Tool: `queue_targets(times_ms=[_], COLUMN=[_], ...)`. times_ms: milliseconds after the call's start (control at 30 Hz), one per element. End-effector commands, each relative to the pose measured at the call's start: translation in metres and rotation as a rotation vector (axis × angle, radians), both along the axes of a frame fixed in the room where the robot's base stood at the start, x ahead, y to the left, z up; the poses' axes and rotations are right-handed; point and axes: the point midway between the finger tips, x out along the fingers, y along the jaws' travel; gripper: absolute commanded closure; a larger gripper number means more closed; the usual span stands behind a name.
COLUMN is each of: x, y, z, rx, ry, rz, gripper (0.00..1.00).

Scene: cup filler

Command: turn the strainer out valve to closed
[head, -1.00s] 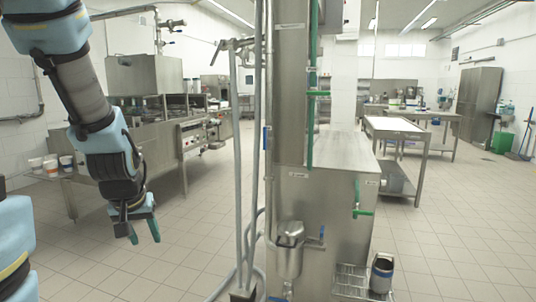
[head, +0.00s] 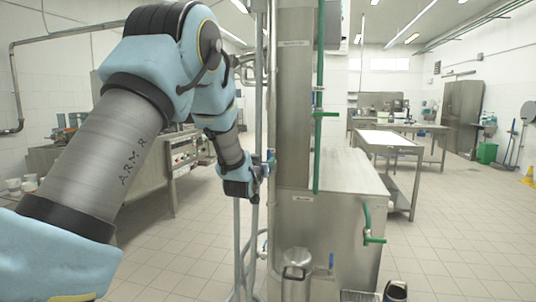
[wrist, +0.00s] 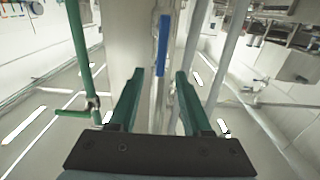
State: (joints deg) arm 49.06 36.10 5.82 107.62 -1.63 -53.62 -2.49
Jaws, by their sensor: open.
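A blue valve lever (wrist: 162,45) lies in line with a thin vertical pipe beside the steel column, and a bit of it shows in the head view (head: 272,156). My gripper (wrist: 160,76) is open, its green fingers on either side of the lever's near end, with no contact visible. In the head view my gripper (head: 264,171) is at the pipes left of the column and hides part of the lever. A steel strainer pot (head: 296,265) stands low by the column, with another blue handle (head: 331,261) at its right. Valve labels are too small to read.
Grey vertical pipes (head: 238,250) stand just below my gripper. The steel column (head: 295,120) and a steel tank (head: 345,180) with green-handled valves (head: 374,240) are on the right.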

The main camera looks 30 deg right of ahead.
Motion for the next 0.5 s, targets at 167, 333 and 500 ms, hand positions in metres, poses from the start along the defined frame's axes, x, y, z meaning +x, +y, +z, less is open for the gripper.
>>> queue_targets(times_ms=[167, 333, 500], x=[0.026, 0.042, 0.050], y=[-0.023, -0.038, -0.045], z=[0.003, 0.002, 0.001], rx=[0.001, 0.002, 0.001], ry=[0.000, 0.001, 0.000], rz=[0.001, 0.001, 0.001], gripper=[0.51, 0.51, 0.51])
